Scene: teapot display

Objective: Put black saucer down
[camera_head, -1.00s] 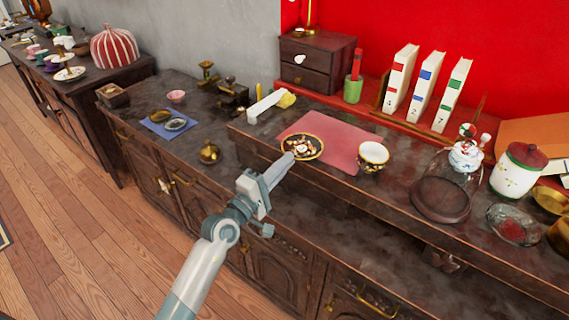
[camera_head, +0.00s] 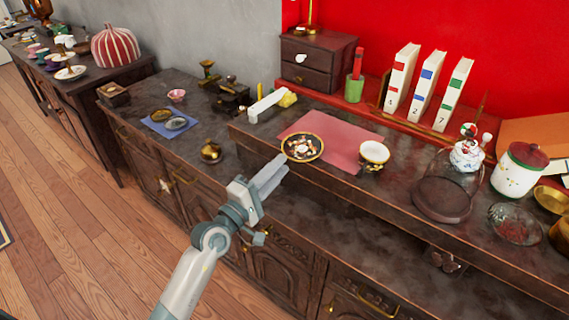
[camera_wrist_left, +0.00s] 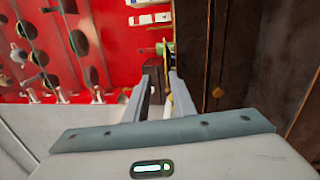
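The black saucer (camera_head: 302,147) has a gold rim and a floral centre. It lies flat at the near left edge of the pink mat (camera_head: 335,134), partly over the dark wood. My left gripper (camera_head: 280,167) is just in front of the saucer, its fingertips apart from the rim. In the left wrist view my left gripper (camera_wrist_left: 160,80) has its fingers spread, with a thin gold edge, probably the saucer rim, seen ahead between them. My right gripper is not in view.
A white cup (camera_head: 374,153) stands on the mat's right end. A round dark wooden base (camera_head: 441,198) with a glass dome is farther right. The raised shelf's front edge is close to my gripper. The lower counter in front is clear.

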